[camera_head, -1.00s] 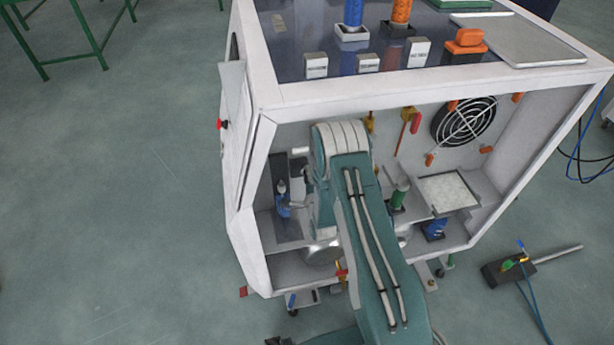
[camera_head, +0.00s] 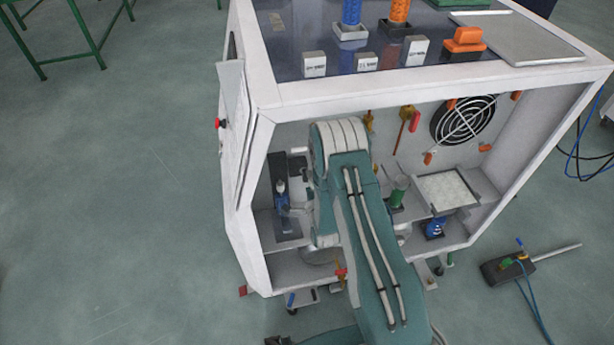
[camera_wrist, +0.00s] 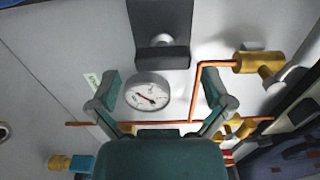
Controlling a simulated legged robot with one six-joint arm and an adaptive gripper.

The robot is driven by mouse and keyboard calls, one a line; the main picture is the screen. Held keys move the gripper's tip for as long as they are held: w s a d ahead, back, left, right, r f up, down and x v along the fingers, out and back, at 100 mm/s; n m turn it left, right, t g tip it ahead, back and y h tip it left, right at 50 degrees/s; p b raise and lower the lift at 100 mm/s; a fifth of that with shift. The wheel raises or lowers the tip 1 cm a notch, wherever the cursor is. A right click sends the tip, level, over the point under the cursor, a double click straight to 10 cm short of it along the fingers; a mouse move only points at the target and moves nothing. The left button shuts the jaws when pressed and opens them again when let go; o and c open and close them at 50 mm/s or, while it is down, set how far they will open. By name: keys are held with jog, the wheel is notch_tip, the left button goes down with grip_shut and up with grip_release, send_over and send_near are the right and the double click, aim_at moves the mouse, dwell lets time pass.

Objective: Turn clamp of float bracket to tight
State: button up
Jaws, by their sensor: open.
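My gripper (camera_wrist: 153,80) is open in the wrist view, its two teal and grey fingers spread with nothing held between them. A round white gauge (camera_wrist: 147,92) shows in the gap between the fingers, and I cannot tell its distance from them. Beyond the fingers, at the top, is a dark bracket (camera_wrist: 160,15) with a pale rounded piece (camera_wrist: 161,40) at its lower end. I cannot tell whether this is the float bracket or its clamp. In the head view my arm reaches into the white cabinet (camera_head: 420,88) and hides the gripper.
A blue fitting (camera_head: 282,196) on a dark panel stands left of my arm. A green fitting (camera_head: 397,193) and a tray (camera_head: 447,190) stand right. Orange pipe (camera_wrist: 197,85) and a brass valve (camera_wrist: 252,63) lie near the right finger. The cabinet's side walls bound the room.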

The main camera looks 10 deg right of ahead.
jog(key=s, duration=0.9)
jog(key=shift+s, duration=0.2)
jog(key=shift+d, duration=0.1)
